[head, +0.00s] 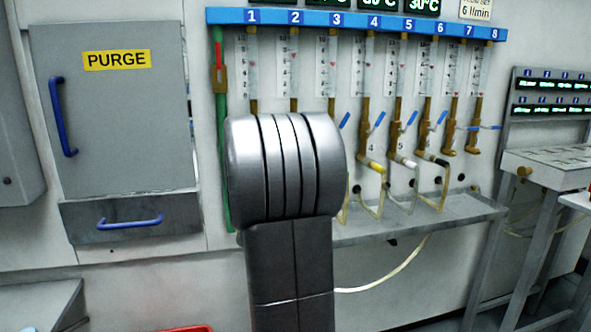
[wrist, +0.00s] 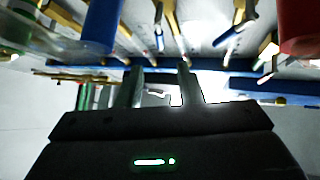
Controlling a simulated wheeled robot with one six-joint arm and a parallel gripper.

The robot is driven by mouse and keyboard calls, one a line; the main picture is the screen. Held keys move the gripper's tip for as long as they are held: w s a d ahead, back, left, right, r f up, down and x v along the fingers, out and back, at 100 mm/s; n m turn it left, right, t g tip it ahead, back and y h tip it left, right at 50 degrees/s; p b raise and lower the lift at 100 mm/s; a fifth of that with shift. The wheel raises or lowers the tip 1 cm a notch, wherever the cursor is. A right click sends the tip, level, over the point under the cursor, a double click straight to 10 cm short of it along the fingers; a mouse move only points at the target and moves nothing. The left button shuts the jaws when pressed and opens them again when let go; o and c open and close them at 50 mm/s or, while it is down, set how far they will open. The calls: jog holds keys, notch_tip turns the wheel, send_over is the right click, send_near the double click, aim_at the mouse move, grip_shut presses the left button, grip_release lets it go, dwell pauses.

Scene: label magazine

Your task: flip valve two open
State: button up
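Valve two belongs to the flow tube (head: 294,75) under label 2 on the blue header (head: 390,23). Its tube and upper brass fitting show in the head view, but its handle is hidden behind my arm, so I cannot tell its position. In the wrist view my gripper (wrist: 160,70) has its two fingers apart with an empty gap. Brass valve bodies and blue handles (wrist: 235,31) show beyond the fingertips; I cannot tell which is valve two. My gripper is hidden in the head view.
Several neighbouring valves with blue handles (head: 378,122) stand close together to the right, above a grey tray (head: 420,215). A green pipe (head: 221,130) and a PURGE cabinet (head: 110,110) are to the left. In the wrist view a large red object (wrist: 303,25) is near.

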jog(key=shift+v, duration=1.55)
jog(key=shift+r, duration=0.15)
jog(key=c, duration=0.5)
jog(key=d+r+m+g+h+p, duration=0.1)
jog(key=r+m+g+h+p, duration=0.1)
jog(key=p, duration=0.3)
jog(key=w+d+r+m+g+h+p, duration=0.1)
jog(key=r+m+g+h+p, duration=0.1)
jog(key=m+p, duration=0.3)
jog(key=d+r+m+g+h+p, duration=0.1)
jog(key=r+m+g+h+p, duration=0.1)
jog(key=m+p, duration=0.2)
jog(key=shift+w+r+p, duration=0.15)
jog(key=shift+r+p, duration=0.25)
jog(key=shift+p, duration=0.05)
grip_shut()
notch_tip(320, 180, up, 4)
jog(key=s+a+m+g+p, duration=0.25)
jog(key=m+g+p, duration=0.45)
jog(key=m+p, duration=0.65)
jog(key=w+d+n+p, duration=0.1)
jog(key=w+n+p, duration=0.1)
jog(key=w+p, duration=0.5)
jog(key=shift+w+d+f+n, duration=0.2)
jog(key=shift+w+f+n, duration=0.25)
jog(key=shift+w, duration=1.15)
